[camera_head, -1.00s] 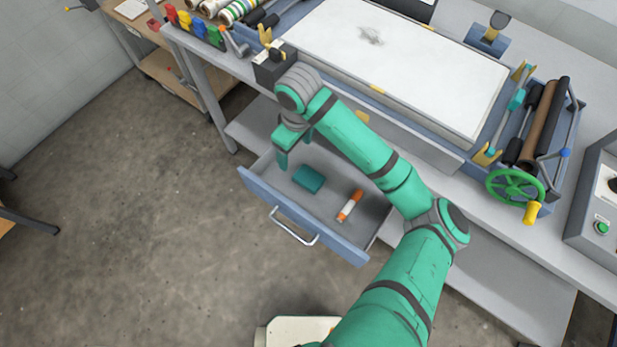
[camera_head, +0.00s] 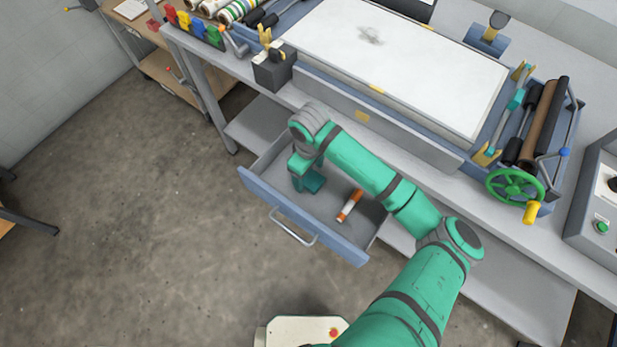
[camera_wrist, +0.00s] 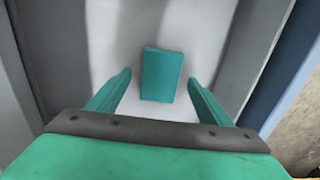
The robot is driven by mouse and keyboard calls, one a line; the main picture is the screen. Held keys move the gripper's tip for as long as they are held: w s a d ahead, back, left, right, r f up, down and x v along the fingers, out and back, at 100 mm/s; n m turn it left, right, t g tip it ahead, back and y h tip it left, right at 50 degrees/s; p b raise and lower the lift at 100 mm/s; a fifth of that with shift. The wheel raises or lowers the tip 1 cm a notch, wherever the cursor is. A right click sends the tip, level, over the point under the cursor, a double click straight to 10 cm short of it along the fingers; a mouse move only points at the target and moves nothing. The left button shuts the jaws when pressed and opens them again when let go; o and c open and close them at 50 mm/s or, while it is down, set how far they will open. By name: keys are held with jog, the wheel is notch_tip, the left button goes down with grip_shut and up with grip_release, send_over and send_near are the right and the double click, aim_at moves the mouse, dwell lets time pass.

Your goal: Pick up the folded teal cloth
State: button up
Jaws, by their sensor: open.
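The folded teal cloth (camera_head: 315,182) lies on the floor of the open drawer (camera_head: 337,238), partly hidden behind my gripper in the head view. In the wrist view the cloth (camera_wrist: 161,74) is a small teal block just beyond and between my fingertips. My gripper (camera_head: 299,186) points down into the drawer, with its fingers at the cloth's left side in the head view. In the wrist view my gripper (camera_wrist: 158,82) is open, one finger on each side, with a gap to the cloth on both sides.
An orange and white tube (camera_head: 350,205) lies in the drawer to the right of the cloth. The drawer's blue front has a metal handle (camera_head: 292,227). The press table with its white bed (camera_head: 400,65) stands behind and above the drawer. A green handwheel (camera_head: 515,187) is at right.

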aim_at(309, 177)
jog(key=shift+f, duration=0.7)
jog(key=c, duration=1.1)
jog(key=shift+c, duration=0.2)
notch_tip(309, 177, up, 10)
